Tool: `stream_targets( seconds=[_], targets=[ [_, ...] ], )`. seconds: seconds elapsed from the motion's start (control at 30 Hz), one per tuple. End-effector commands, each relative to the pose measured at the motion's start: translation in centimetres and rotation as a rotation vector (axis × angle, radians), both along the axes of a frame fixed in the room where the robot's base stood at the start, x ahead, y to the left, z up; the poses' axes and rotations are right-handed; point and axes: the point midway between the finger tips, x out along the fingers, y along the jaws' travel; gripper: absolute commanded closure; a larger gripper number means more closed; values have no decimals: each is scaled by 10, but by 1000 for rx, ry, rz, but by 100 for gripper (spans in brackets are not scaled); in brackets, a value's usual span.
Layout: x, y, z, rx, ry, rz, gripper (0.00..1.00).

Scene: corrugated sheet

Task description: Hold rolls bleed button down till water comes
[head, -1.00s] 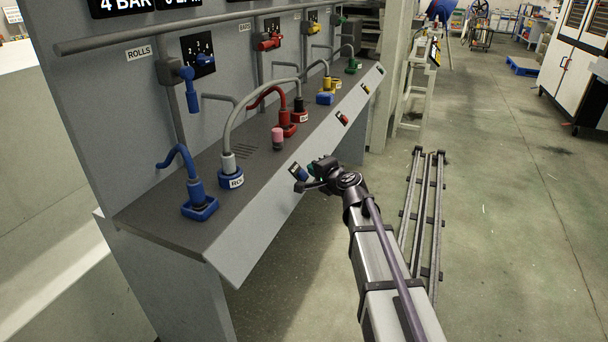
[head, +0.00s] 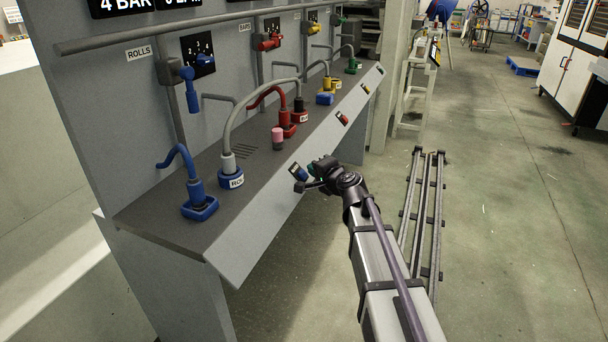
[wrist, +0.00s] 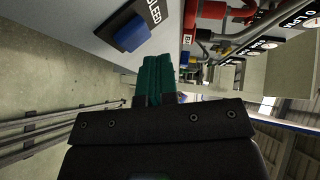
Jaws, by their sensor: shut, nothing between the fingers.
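The blue bleed button (wrist: 132,33) sits on a dark plate lettered "BLEED" in the wrist view. In the head view the small blue button (head: 303,175) shows on the sloped front face of the bench, below the rolls hoses. My gripper (wrist: 158,68) has teal fingers pressed together, with nothing between them. The fingertips are to the lower right of the button in the wrist view and look apart from it. In the head view my gripper (head: 311,173) is right beside the button. I cannot see any water.
A blue fitting marked "ROLLS" (head: 235,181) with a grey hose and another blue fitting (head: 200,207) stand on the bench top. A red button plate (head: 342,118) is farther along the front. Floor rails (head: 420,220) lie to the right.

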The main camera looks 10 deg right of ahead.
Motion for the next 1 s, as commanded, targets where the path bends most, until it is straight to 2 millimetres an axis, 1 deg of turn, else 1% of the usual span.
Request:
stream_targets(
  seconds=[0.17, 0.4, 1.0],
  targets=[
    [0, 0, 0, 0, 0, 0, 100],
    [3, 5, -7, 0, 0, 1, 100],
    [4, 7, -8, 0, 0, 0, 100]
  ],
)
